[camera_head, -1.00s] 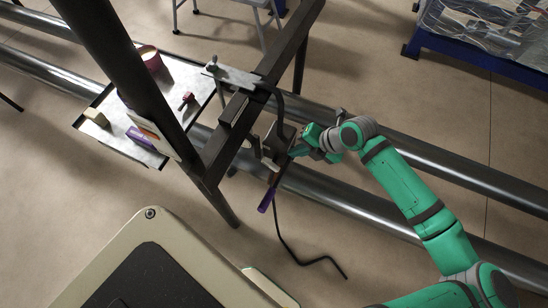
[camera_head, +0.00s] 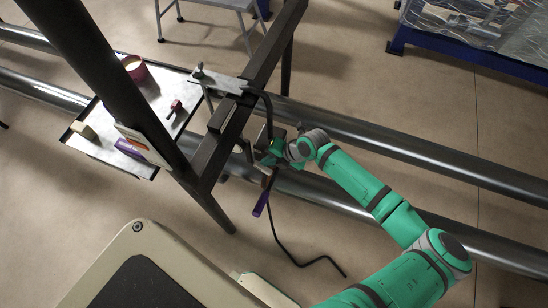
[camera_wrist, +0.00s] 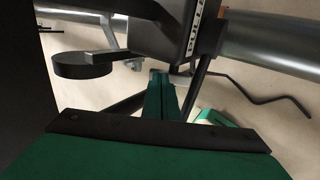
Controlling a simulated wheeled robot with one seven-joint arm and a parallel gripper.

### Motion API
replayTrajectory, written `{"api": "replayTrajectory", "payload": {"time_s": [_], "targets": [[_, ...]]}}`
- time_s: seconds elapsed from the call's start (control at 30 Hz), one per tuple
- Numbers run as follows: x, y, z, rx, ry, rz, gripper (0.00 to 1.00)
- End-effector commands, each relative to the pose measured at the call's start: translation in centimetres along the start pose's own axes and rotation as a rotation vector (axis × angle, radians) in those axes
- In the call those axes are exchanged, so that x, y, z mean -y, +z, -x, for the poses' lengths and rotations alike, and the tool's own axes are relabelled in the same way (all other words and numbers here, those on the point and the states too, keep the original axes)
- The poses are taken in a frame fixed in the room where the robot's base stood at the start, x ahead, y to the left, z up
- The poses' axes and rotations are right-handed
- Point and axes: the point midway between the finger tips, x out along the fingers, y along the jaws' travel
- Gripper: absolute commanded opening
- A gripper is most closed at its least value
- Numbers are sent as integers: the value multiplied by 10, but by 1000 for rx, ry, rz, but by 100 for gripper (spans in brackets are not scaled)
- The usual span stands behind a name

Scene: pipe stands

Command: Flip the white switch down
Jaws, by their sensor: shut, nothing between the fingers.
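I cannot make out a white switch in either view. A dark box (camera_wrist: 172,28) with a white label reading something like "PULL" is at the top of the wrist view. My gripper (camera_wrist: 160,78) points towards it with both green fingers together and nothing between them. In the head view my gripper (camera_head: 264,158) is at the stand's right side, by the box, and largely hides it. A purple-handled lever (camera_head: 261,203) hangs just below my gripper. I cannot tell whether the fingertips touch the box.
A dark pipe stand (camera_head: 232,120) rises beside my gripper. A metal tray (camera_head: 105,150) with small items is on its left. Large steel pipes (camera_head: 400,155) run behind. A blue-framed table (camera_head: 450,50) is far right.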

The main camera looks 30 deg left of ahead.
Motion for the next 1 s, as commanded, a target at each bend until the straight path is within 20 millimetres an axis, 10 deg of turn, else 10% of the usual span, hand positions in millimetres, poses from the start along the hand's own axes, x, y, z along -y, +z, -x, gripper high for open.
{"api": "replayTrajectory", "payload": {"time_s": [1.0], "targets": [[6, 3, -10, 10, 0, -14, 0]]}}
